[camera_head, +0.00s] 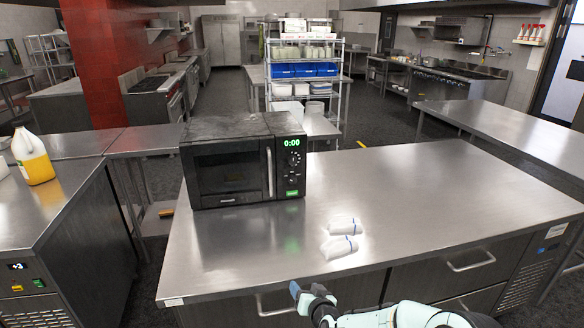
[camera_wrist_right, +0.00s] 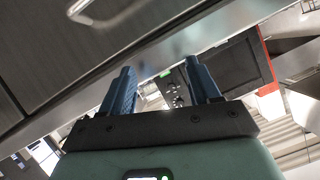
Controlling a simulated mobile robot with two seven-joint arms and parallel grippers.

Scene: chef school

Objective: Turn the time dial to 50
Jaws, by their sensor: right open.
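A dark microwave (camera_head: 228,167) stands on the steel counter, its door closed. Its display (camera_head: 292,141) reads 0:00 in green. Round dials sit below the display on the right panel; the upper time dial (camera_head: 294,158) is small, and its setting is too small to read. My right gripper (camera_head: 304,289) is at the front edge of the counter, below and in front of the microwave, apart from it. In the right wrist view its two blue fingers (camera_wrist_right: 160,88) are spread with nothing between them; the microwave panel (camera_wrist_right: 177,90) shows tilted beyond them. My left gripper is not in view.
Two rolled white towels (camera_head: 341,236) lie on the steel counter (camera_head: 420,190) right of the microwave. Drawers with handles (camera_head: 470,261) are under the counter's front edge. A yellow bottle (camera_head: 33,157) stands on the left unit. The counter directly before the microwave is clear.

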